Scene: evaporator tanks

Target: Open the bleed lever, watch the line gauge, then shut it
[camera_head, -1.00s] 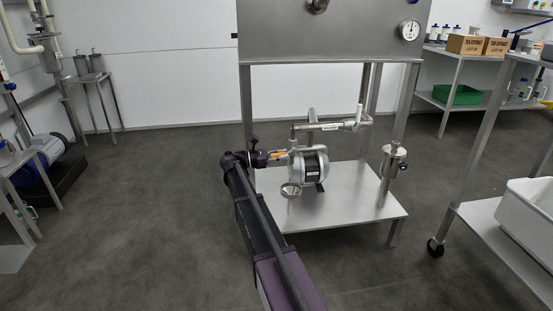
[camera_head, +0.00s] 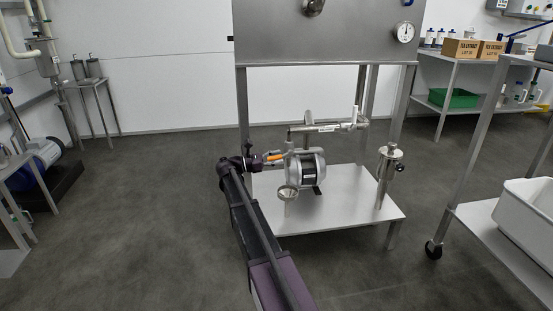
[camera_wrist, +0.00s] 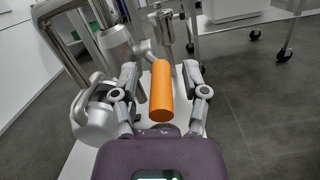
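The orange lever handle (camera_head: 274,157), a short cylinder, sticks out to the left of the grey pump (camera_head: 305,170) on the steel frame. In the wrist view the orange handle (camera_wrist: 161,92) fills the space between the fingers. My gripper (camera_wrist: 160,72) is open, with one finger on each side of the handle and a visible gap on both sides. In the head view my gripper (camera_head: 256,161) is small beside the handle. A round white dial gauge (camera_head: 405,32) is on the steel tank front above; its reading is too small to tell.
Pipework (camera_head: 330,127) rises above the pump, and a steel canister (camera_head: 388,170) stands at the right of the lower shelf (camera_head: 340,208).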

